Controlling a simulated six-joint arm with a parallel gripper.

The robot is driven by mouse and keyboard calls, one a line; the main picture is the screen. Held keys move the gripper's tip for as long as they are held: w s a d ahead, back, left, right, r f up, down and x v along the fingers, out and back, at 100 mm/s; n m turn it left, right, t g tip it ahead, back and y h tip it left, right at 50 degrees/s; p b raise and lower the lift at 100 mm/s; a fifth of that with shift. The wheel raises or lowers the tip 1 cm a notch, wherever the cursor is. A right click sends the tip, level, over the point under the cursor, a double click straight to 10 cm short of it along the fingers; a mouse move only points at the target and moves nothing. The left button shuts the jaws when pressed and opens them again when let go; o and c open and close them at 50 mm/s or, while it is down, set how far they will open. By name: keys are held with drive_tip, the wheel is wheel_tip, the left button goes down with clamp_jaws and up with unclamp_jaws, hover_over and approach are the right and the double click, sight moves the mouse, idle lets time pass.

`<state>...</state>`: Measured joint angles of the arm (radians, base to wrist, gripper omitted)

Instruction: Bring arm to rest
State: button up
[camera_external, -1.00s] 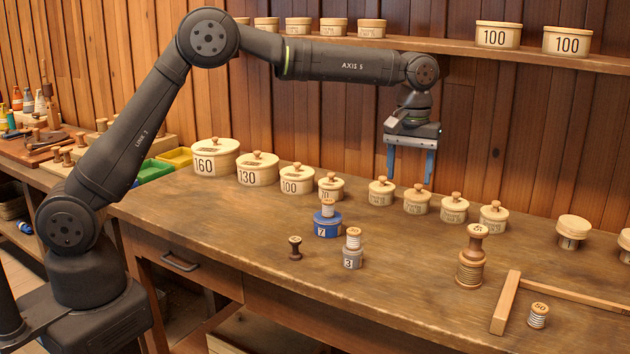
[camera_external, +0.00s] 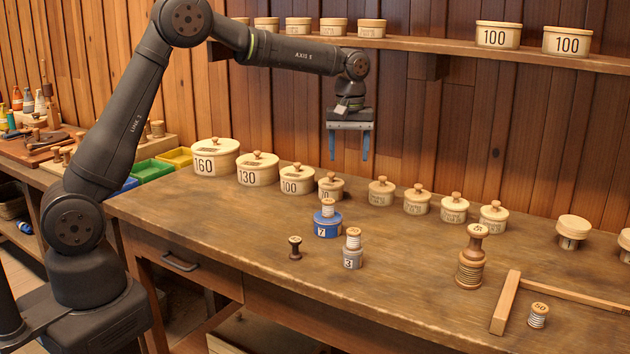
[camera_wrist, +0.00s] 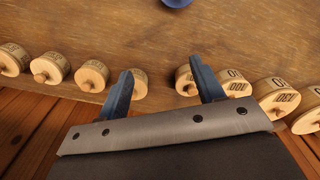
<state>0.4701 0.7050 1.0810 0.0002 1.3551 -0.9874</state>
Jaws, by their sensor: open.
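My gripper (camera_external: 349,146) hangs in the air above the back of the workbench (camera_external: 400,270), near the plank wall. Its two blue fingers point down and stand apart, with nothing between them. In the wrist view, my gripper (camera_wrist: 165,88) also shows its fingers spread, with round lidded boxes beyond them. The row of lidded boxes stands below it on the bench, including the one marked 100 (camera_external: 297,181) and a smaller one (camera_external: 331,187) to its right. My gripper touches none of them.
A blue spool base marked 7 (camera_external: 327,226), a grey one marked 3 (camera_external: 352,250) and a tall brown spool stack (camera_external: 470,262) stand on the bench. A wooden frame strip (camera_external: 505,302) lies at right. A shelf (camera_external: 450,48) with boxes runs along the wall.

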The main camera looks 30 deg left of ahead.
drive_tip(key=w+a+f+n, duration=0.1)
drive_tip(key=a+n, duration=0.2)
drive_tip(key=a, duration=1.2)
drive_tip(key=shift+d+f, duration=0.1)
drive_tip(key=s+d+m, duration=0.1)
drive_tip(key=d+m, duration=0.1)
drive_tip(key=d, duration=0.8)
drive_tip(key=s+d+r+m, duration=0.1)
drive_tip(key=d+m, duration=0.1)
drive_tip(key=d, duration=0.8)
drive_tip(key=shift+s+d+r, duration=0.25)
drive_tip(key=shift+s+d, duration=0.05)
drive_tip(key=shift+d, duration=0.1)
drive_tip(key=shift+a, duration=0.1)
